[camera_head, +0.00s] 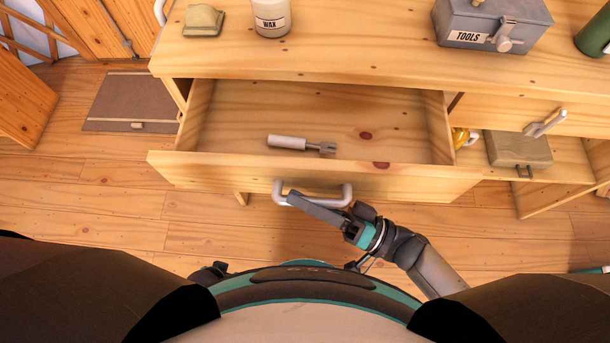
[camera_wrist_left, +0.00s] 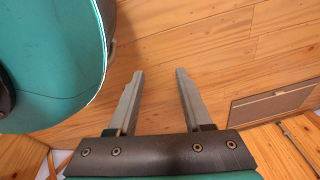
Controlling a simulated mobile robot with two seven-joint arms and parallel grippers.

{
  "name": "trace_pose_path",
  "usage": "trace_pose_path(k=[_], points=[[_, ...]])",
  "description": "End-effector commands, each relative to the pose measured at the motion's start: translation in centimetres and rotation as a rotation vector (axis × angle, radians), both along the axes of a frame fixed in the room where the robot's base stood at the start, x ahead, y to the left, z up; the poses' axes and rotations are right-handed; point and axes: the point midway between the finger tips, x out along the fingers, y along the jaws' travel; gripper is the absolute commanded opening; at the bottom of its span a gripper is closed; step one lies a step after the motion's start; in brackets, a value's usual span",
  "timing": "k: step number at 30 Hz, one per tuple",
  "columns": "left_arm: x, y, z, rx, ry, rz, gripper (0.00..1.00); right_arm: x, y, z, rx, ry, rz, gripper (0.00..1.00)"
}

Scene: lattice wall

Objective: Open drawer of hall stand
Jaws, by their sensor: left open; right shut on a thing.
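The wooden drawer (camera_head: 210,170) of the hall stand (camera_head: 330,60) is pulled well out, and its inside shows in the head view. A pale, grey-tipped tool (camera_head: 290,142) lies in it. The drawer's front carries a light grey bar handle (camera_head: 347,194). My right gripper (camera_head: 291,198) is shut on this handle, with its arm coming from the lower right. My left gripper (camera_wrist_left: 158,74) shows in the left wrist view, open and empty above the floor, away from the drawer. I cannot make it out clearly in the head view.
On the stand's top are a wax tin (camera_head: 271,18), a toolbox (camera_head: 480,22), a small olive block (camera_head: 203,21) and a green cylinder (camera_head: 595,32). A grey box (camera_head: 520,149) sits on the lower shelf at right. A flat brown panel (camera_head: 130,98) lies on the floor at left.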

Motion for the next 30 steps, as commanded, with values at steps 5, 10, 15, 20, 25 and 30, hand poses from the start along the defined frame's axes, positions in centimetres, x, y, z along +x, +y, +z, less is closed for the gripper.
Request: trace_pose_path(k=[5,10,15,20,25,30], points=[[-1.0,0.8,0.0,0.007,0.002,0.0,0.5,-1.3,-0.1,-0.1,-0.006,0.004,0.001,0.0],[-1.6,1.1,-0.1,0.009,0.001,0.001,0.5,-1.9,-0.1,-0.2,-0.006,0.003,0.001,0.0],[-1.7,1.2,-0.1,0.01,0.0,0.0,0.5,-2.1,-0.1,-0.2,-0.007,0.002,0.002,0.0],[-1.7,1.2,-0.1,0.01,0.0,0.0,0.5,-2.1,-0.1,-0.2,-0.007,0.001,0.001,0.0],[-1.7,1.2,-0.1,0.01,0.0,0.0,0.5,-2.1,-0.1,-0.2,-0.007,0.002,0.001,0.27],[-1.7,1.2,-0.1,0.01,0.0,0.0,0.5,-2.1,-0.1,-0.2,-0.005,0.002,0.0,0.46]])
